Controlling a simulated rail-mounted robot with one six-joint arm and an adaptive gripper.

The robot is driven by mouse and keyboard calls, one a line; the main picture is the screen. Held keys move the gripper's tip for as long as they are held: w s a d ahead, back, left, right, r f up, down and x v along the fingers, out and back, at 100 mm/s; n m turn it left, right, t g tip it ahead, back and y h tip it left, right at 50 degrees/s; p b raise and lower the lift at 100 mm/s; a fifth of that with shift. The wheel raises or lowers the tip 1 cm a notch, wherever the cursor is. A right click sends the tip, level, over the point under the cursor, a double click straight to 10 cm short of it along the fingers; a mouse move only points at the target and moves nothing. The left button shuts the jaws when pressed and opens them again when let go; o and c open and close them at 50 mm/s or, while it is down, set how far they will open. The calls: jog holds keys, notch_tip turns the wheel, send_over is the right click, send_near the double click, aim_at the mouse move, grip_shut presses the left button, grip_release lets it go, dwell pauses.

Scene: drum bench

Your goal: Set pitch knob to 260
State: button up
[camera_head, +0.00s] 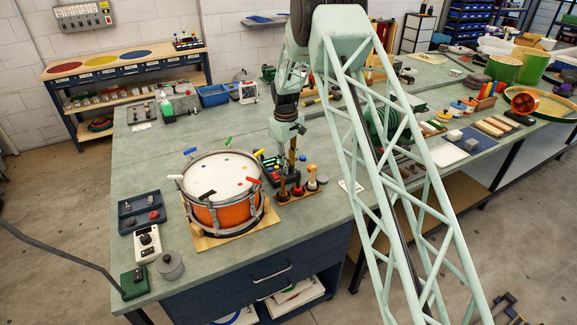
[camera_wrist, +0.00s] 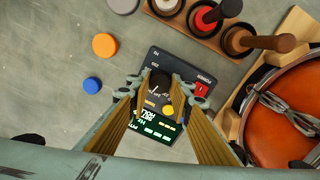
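A dark box (camera_wrist: 184,68) lies on the bench under my gripper in the wrist view. It carries a black knob (camera_wrist: 160,82), a yellow button (camera_wrist: 167,110), a red power switch (camera_wrist: 201,91) and a panel with green markings (camera_wrist: 155,130) too small to read. My gripper (camera_wrist: 162,90) points down at the box. Its two brown fingers are apart, one on each side of the knob, with gaps visible; whether the tips touch it I cannot tell. In the head view my gripper (camera_head: 291,158) is behind the drum, over the dark box (camera_head: 270,167), which is partly hidden.
The orange drum (camera_head: 222,190) on its wooden board stands close beside the box. A wooden rack of upright tools (camera_head: 297,190) is also close. An orange disc (camera_wrist: 104,45) and a blue disc (camera_wrist: 92,85) lie nearby. A white knobbed unit (camera_head: 147,243) is at front left.

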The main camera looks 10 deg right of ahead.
jog(key=shift+m, duration=0.6)
jog(key=shift+c, duration=0.5)
jog(key=shift+m+b, duration=0.45)
jog(key=shift+m, duration=1.85)
jog(key=o, duration=0.8)
jog(key=shift+o, duration=0.2)
notch_tip(320, 180, up, 12)
jog(key=shift+a, duration=0.35)
